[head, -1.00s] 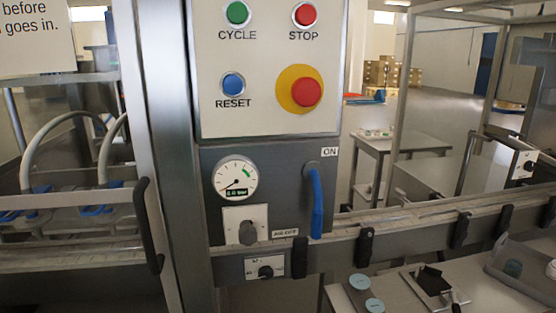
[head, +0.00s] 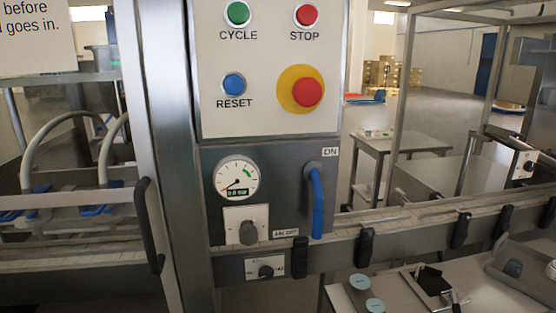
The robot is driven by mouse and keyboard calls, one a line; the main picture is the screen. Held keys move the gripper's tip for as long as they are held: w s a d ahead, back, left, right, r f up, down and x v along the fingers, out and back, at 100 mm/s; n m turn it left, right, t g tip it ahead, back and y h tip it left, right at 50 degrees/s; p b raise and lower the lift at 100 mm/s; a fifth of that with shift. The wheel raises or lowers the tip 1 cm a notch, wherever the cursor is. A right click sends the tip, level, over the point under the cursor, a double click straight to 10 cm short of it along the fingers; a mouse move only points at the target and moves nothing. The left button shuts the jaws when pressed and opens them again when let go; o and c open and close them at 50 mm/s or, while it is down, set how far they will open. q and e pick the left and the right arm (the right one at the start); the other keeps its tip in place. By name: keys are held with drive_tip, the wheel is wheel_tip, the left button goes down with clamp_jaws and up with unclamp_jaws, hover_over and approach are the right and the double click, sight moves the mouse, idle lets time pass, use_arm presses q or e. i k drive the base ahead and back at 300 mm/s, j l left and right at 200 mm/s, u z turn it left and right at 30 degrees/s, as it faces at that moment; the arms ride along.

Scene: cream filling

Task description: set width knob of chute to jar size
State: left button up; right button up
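A small dark knob (head: 265,272) on a white plate sits low on the machine front, below the grey air panel. The lettering on its plate is too small to read. Another white plate with a small dark knob (head: 529,165) stands at the far right by the conveyor. I cannot tell from the lettering which one is the chute's width knob. Two jars or lids with blue-grey tops (head: 360,282) sit on the bench at the bottom. Neither of my grippers is in view.
The control panel (head: 270,120) has CYCLE, STOP, RESET and a red emergency button. Below are a pressure gauge (head: 236,176), a grey knob (head: 248,233) and a blue lever (head: 316,205). A conveyor rail (head: 420,220) with black clamps runs right. A black door handle (head: 149,226) is left.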

sight(529, 166)
drive_tip(key=z, duration=1.4)
drive_tip(key=i+l+u, duration=0.4)
drive_tip(key=i+l, duration=0.4)
drive_tip(key=i, duration=0.15)
